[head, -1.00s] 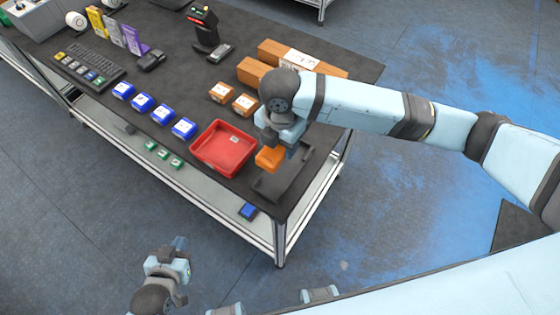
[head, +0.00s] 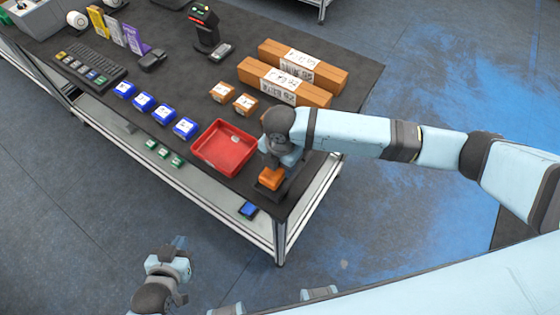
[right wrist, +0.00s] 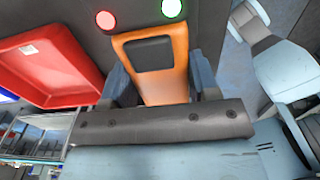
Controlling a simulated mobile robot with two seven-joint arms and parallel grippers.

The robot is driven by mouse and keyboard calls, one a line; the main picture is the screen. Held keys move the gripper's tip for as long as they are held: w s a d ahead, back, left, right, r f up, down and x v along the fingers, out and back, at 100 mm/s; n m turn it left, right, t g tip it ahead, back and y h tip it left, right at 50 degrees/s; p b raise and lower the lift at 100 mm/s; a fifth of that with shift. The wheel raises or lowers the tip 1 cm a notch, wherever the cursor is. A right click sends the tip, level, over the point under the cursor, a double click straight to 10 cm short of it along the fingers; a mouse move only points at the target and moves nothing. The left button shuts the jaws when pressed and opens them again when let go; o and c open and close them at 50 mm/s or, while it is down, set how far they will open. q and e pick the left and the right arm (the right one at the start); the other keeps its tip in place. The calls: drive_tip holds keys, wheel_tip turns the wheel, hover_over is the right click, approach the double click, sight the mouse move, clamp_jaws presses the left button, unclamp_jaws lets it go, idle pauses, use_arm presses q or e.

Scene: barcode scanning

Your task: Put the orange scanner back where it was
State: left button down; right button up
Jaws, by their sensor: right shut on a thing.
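The orange scanner (head: 271,179) is at the front right of the table, just right of the red tray, over a dark grey flat holder (head: 292,187) that my arm partly covers. My right gripper (head: 277,168) is shut on the scanner. In the right wrist view the orange scanner (right wrist: 153,75), with a dark panel, sits between the fingers of my right gripper (right wrist: 158,85). Whether the scanner touches the holder I cannot tell. My left gripper (head: 180,244) is low in front of the table, away from everything; its fingers are too small to judge.
A red tray (head: 224,168) stands close left of the scanner; the tray also shows in the right wrist view (right wrist: 45,60). Small brown boxes (head: 245,104), long brown boxes (head: 290,85) and blue boxes (head: 186,127) stand further back. The table's front edge is close.

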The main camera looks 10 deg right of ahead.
drive_tip(key=shift+f, duration=0.55)
drive_tip(key=o, duration=1.1)
drive_tip(key=shift+c, duration=0.2)
wheel_tip(320, 180, up, 13)
drive_tip(key=b, duration=0.1)
drive_tip(key=shift+w+r, duration=0.1)
